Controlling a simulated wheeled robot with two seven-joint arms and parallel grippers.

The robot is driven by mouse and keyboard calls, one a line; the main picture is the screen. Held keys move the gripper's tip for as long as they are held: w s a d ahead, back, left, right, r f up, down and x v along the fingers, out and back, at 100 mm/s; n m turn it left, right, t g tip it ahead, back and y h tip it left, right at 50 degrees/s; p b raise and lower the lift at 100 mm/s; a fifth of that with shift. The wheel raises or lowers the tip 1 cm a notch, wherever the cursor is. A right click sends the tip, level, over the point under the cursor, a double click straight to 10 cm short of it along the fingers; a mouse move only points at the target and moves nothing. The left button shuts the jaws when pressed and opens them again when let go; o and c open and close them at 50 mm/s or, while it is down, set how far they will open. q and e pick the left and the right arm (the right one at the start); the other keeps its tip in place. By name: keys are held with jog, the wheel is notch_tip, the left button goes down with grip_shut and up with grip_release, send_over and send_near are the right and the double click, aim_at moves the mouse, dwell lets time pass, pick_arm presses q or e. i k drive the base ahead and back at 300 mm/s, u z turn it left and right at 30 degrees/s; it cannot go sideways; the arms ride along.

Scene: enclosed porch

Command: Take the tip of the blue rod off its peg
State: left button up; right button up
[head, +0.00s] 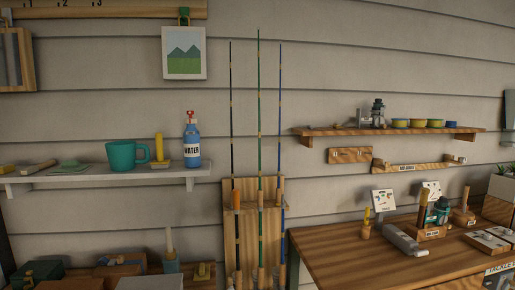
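The blue rod (281,120) stands upright, the rightmost of three rods against the grey plank wall. Its thin tip (281,46) rests near the wall, lower than the green rod's tip; a peg there is too small to make out. The lower part of the blue rod passes the right edge of a wooden rack (248,222). The green rod (259,110) stands in the middle and a dark rod (231,120) on the left. Neither of my grippers shows in the head view.
A wooden shelf (400,133) and workbench (345,248) stand at right. A picture (184,53) hangs left of the rods. Wall around the rod tips is clear.

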aim_at(278, 189)
jog(key=z, duration=0.05)
jog(key=k, duration=0.65)
jog(key=z, duration=0.8)
jog(key=i, duration=1.55)
jog(key=u, duration=0.95)
jog(key=i, duration=0.5)
jog(key=u, duration=0.4)
